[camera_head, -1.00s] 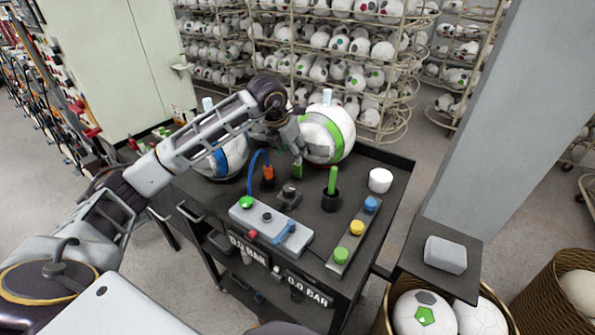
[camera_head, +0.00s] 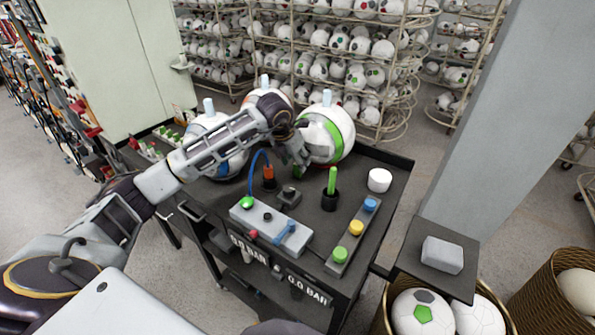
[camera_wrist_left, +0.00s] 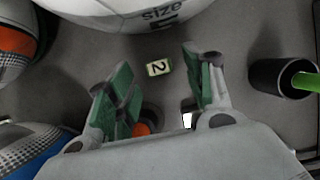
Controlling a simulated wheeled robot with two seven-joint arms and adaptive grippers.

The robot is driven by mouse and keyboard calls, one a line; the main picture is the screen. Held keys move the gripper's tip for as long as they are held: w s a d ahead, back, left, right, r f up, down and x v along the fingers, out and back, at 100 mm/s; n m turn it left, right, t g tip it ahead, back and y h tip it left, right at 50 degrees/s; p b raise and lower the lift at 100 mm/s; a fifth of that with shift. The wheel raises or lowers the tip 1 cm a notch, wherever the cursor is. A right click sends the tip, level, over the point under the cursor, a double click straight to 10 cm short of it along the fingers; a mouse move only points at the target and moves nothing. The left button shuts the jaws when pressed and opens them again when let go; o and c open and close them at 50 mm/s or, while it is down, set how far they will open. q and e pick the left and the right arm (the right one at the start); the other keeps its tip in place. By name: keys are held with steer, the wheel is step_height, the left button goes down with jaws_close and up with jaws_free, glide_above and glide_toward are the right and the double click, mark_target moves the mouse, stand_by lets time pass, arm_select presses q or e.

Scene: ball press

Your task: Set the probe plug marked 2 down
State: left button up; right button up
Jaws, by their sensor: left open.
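The probe plug marked 2 (camera_wrist_left: 158,67) shows in the left wrist view as a small block with a cream face, a black "2" and a green edge. It is between and slightly beyond the spread fingertips, with dark surface visible around it. My left gripper (camera_wrist_left: 158,80) is open, its green-padded fingers apart from the plug on both sides. In the head view the left gripper (camera_head: 302,156) is low over the cart, beside the white and green ball; only a bit of green shows beneath it, and the plug's base is hidden. My right gripper is not in view.
On the dark cart (camera_head: 378,220) stand a black holder with a green rod (camera_head: 331,182), a white cylinder (camera_head: 379,180), a grey control box (camera_head: 270,225) and a strip of coloured buttons (camera_head: 355,228). The white and green ball (camera_head: 332,133) stands close to the gripper. Bare surface shows around the plug.

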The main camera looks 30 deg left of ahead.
mark_target(297, 171)
arm_select(q)
steer(key=shift+p+x, duration=0.35)
steer(key=shift+x, duration=1.65)
jaws_close()
steer(key=shift+s+r, duration=0.1)
